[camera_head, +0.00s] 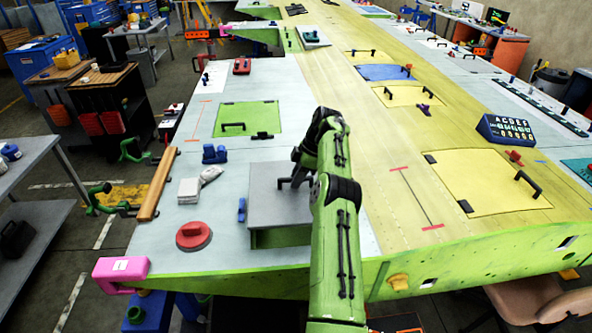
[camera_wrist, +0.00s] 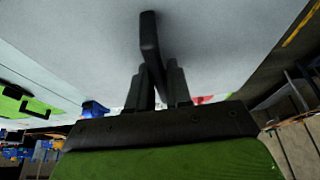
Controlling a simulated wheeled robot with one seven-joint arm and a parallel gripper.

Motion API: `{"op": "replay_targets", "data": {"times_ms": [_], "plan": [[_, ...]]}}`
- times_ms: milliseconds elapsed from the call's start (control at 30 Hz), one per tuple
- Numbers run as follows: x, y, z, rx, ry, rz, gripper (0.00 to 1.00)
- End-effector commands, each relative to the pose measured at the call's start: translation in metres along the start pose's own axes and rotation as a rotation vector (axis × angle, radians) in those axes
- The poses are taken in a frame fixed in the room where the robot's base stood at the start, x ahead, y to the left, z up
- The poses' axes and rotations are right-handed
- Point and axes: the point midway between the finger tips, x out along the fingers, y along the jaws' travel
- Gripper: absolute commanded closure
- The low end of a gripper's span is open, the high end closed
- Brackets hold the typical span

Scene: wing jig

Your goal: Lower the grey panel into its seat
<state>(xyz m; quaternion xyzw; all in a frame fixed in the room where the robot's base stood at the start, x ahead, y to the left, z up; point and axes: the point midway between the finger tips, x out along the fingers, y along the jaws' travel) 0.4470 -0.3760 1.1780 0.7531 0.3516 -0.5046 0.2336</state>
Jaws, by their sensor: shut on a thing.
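The grey panel (camera_head: 268,208) is near the front edge of the pale wing skin, partly hidden by my green arm. A green strip (camera_head: 278,238) shows just below its near edge, perhaps part of the seat; the rest there is hidden under the panel. My gripper (camera_head: 297,178) is at the panel's black handle, above its top face. In the wrist view, my gripper's dark fingers (camera_wrist: 158,84) are closed around the lower part of the black handle (camera_wrist: 150,40), and the grey panel (camera_wrist: 220,35) fills the upper picture. I cannot tell how high the panel is above the skin.
Left of the panel lie a blue clamp-like piece (camera_head: 241,209), a red round piece (camera_head: 194,236), white blocks (camera_head: 189,190) and a blue tool (camera_head: 215,154). A green panel (camera_head: 247,119) with a handle lies farther back. Yellow panels (camera_head: 485,182) lie right.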

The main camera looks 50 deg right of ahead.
Motion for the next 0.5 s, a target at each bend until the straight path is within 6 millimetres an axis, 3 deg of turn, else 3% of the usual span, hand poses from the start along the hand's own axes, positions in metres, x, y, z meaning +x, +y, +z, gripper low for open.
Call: {"op": "replay_targets", "data": {"times_ms": [500], "plan": [[0.049, 0.000, 0.021, 0.001, 0.001, 0.000, 1.00]]}}
